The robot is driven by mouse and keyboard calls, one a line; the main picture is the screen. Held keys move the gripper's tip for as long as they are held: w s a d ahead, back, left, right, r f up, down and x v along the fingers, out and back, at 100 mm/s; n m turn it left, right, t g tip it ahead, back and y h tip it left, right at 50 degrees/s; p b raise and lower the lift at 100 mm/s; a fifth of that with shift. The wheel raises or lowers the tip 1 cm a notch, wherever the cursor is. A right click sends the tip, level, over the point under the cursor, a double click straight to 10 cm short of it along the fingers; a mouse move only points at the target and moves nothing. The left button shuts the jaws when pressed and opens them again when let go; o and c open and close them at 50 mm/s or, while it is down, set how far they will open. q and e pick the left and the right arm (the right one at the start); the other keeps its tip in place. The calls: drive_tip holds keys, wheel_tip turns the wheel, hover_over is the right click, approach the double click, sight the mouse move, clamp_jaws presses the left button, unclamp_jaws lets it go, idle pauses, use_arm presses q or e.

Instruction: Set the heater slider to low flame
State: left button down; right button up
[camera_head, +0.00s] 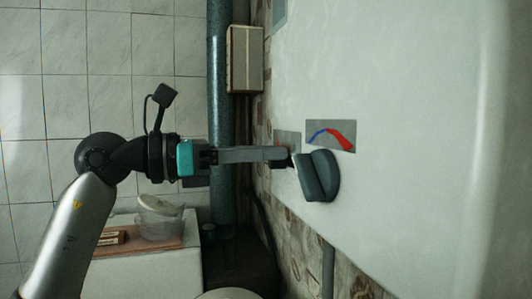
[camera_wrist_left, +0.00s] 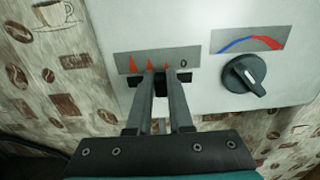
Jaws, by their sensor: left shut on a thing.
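The heater (camera_head: 420,120) is a white box; its front also shows in the wrist view (camera_wrist_left: 190,25). Its grey slider plate (camera_wrist_left: 122,60) carries red flame marks, large at the left to small at the right, then a "0". A dark slot runs below the marks. My left gripper (camera_wrist_left: 160,78) is at this slot, its fingers shut on the slider, which is mostly hidden between them. The fingertips are around the middle of the slot, near the smaller flame marks. In the head view my left gripper (camera_head: 287,156) reaches the heater from the left. My right gripper is not in view.
A dark round knob (camera_wrist_left: 243,75) sits right of the slider, below a blue-red arc label (camera_wrist_left: 248,40). In the head view the knob (camera_head: 320,176) is close to my fingertips. A vertical pipe (camera_head: 218,60) and a white container (camera_head: 160,220) lie left of the heater.

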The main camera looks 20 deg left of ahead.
use_arm(q)
drive_tip(key=shift+w+a, duration=0.4)
drive_tip(key=shift+w, duration=0.2)
drive_tip(key=c, duration=0.8)
unclamp_jaws()
drive_tip(key=shift+s, duration=0.1)
drive_tip(key=b+v, duration=0.4)
drive_tip(key=v, duration=1.1)
drive_tip(key=shift+b, duration=0.35)
drive_tip(key=shift+s, duration=0.1)
